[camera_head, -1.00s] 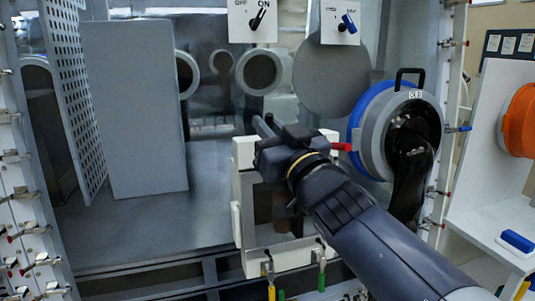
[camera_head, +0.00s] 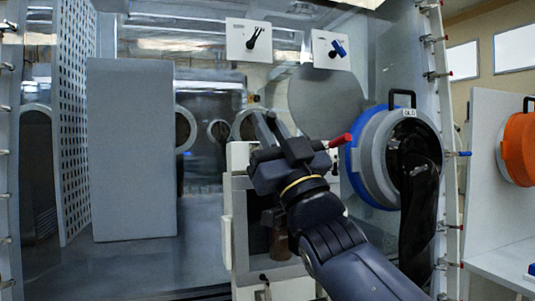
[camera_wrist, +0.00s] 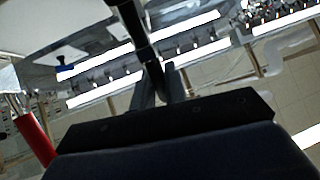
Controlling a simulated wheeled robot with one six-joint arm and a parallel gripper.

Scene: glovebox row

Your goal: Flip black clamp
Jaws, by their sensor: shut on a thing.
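My gripper (camera_head: 267,124) is at the top of the white-framed door (camera_head: 238,190) in the head view. In the wrist view, its fingers (camera_wrist: 160,88) are closed around a long black bar (camera_wrist: 135,22), which I take to be the black clamp's handle. The bar runs up and away from between the fingers. In the head view my gripper and wrist hide most of this clamp. A red handle (camera_head: 341,140) sticks out to the right of my gripper, and a red handle (camera_wrist: 35,138) shows at the left of the wrist view.
A round port with a blue ring (camera_head: 354,160) and a black glove (camera_head: 418,210) is close on the right. Switch panels with a black knob (camera_head: 254,38) and a blue knob (camera_head: 338,47) are above. A grey panel (camera_head: 132,150) stands at left. Small clamps line the right post.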

